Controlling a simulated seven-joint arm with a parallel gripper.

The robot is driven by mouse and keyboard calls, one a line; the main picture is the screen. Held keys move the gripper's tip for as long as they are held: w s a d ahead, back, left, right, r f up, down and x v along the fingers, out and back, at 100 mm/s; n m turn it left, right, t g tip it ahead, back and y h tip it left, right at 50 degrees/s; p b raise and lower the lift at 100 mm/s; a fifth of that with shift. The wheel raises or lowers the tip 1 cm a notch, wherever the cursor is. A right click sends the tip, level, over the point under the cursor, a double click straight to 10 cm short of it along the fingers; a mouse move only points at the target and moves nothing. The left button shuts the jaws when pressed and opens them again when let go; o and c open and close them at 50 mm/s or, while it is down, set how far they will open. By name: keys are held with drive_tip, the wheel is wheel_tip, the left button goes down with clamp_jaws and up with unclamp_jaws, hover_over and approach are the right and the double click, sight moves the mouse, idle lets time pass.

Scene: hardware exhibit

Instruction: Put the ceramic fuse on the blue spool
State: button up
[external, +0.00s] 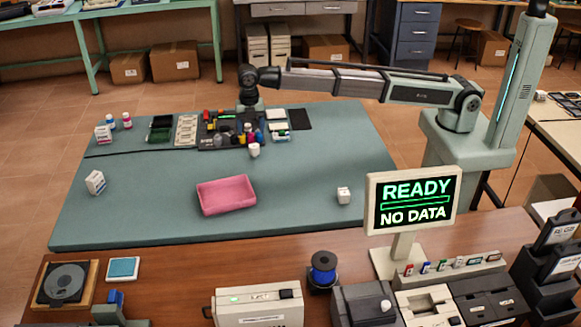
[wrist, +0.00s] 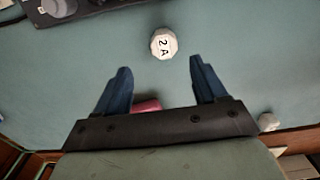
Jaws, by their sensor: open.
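A small white faceted piece marked "2A", which looks like the ceramic fuse (wrist: 163,44), lies on the teal mat just beyond my fingertips in the wrist view. In the external view a small white piece (external: 254,150) at the front edge of the dark tray seems to be the same one. My gripper (wrist: 159,64) is open and empty, its two dark blue fingers apart; in the external view it hangs (external: 249,103) over the back of the mat, behind that piece. The blue spool (external: 323,268) stands upright on the wooden bench at the front, outside the wrist view.
A dark tray of mixed parts (external: 207,141) lies at the back of the mat. A pink tray (external: 227,196) and a white cube (external: 344,195) sit nearer the front. A READY sign (external: 413,200) and a white device (external: 258,306) flank the spool. Much of the mat is clear.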

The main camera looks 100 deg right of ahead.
sight(254, 145)
wheel_tip(254, 145, down, 4)
drive_tip(key=shift+f, duration=0.2)
drive_tip(key=shift+s+d+f, duration=0.1)
drive_tip(key=shift+s+f, duration=0.1)
drive_tip(key=shift+f, duration=1.1)
drive_tip(key=shift+s+d+f, duration=0.1)
drive_tip(key=shift+s+f, duration=0.05)
drive_tip(key=shift+f, duration=1.15)
drive_tip(key=shift+c, duration=0.5)
drive_tip(key=c, duration=1.1)
drive_tip(key=shift+r, duration=0.15)
